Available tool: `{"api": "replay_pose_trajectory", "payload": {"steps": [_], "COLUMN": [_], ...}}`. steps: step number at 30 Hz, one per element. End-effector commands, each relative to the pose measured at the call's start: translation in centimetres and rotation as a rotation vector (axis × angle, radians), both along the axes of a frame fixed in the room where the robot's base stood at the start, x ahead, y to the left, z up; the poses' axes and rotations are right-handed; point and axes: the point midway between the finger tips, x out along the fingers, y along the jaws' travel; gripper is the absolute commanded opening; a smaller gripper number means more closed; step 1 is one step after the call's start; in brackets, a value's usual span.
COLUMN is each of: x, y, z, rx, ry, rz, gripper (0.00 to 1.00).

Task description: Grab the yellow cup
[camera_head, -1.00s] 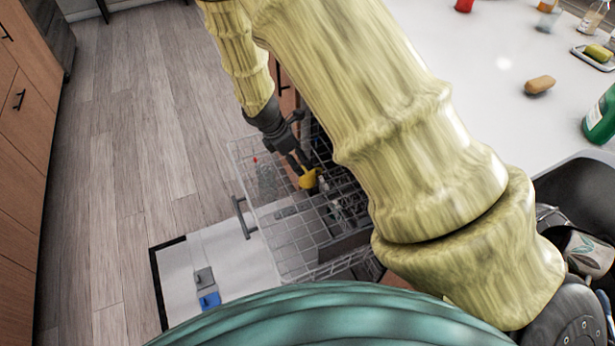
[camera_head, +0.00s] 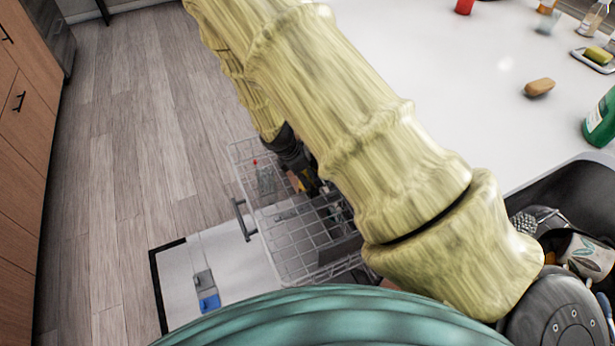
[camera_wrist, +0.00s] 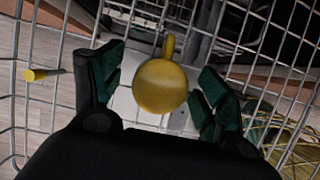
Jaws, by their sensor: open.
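The yellow cup (camera_wrist: 160,86) shows in the wrist view with its handle pointing to the top. It sits in the wire dishwasher rack (camera_head: 310,240). My gripper (camera_wrist: 158,92) is open, with one dark green-padded finger on each side of the cup. I see small gaps between the fingers and the cup, so it does not look held. In the head view my arm covers most of the cup, and only a small yellow patch shows beside the dark wrist. The fingertips are hard to make out there.
Rack wires surround my gripper in the wrist view, with a small yellow item (camera_wrist: 36,75) at left. The open dishwasher door (camera_head: 215,265) lies below the rack. The white counter (camera_head: 440,70) and a dark sink (camera_head: 560,195) are on the right. Floor at left is clear.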

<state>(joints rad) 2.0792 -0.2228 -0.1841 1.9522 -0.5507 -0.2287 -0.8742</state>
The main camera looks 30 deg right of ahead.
Motion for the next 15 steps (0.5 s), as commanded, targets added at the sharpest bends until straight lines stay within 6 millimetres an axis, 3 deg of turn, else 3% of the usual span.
{"api": "replay_pose_trajectory", "payload": {"steps": [9, 15], "x": [-0.02, -0.02], "y": [-0.10, -0.10], "z": [-0.27, -0.27], "rx": [0.000, 0.000], "ry": [0.000, 0.000], "rz": [0.000, 0.000], "gripper": [0.73, 0.36]}}
